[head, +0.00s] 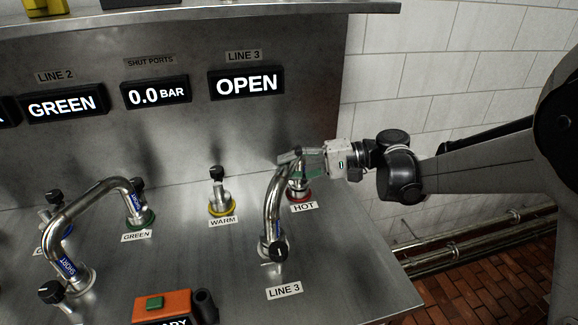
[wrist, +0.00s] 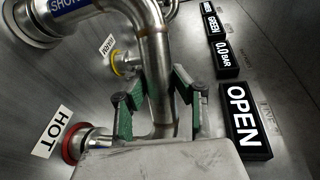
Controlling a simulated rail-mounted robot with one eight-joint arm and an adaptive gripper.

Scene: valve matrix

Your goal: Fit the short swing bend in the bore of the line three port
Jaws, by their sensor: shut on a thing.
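A steel swing bend (head: 271,205) rises from the line three port (head: 275,262) and arches back toward the hot port (head: 299,193). My gripper (head: 298,158) is shut on the bend's far leg, above and beside the hot port. In the wrist view, the green-padded fingers (wrist: 158,95) stand either side of the bend's pipe (wrist: 156,60). A blue "SHORT" label (wrist: 68,4) shows by the flange at top left. The red-ringed hot port (wrist: 75,145) lies left of the fingers. The far leg's end is hidden by my gripper; I cannot tell how deep the near end sits.
The yellow-ringed warm port (head: 220,208) stands open left of the bend. A second bend (head: 93,195), labelled SHORT, reaches the green port (head: 140,217). An orange box (head: 165,306) sits at the front. The line three display (head: 247,83) reads OPEN.

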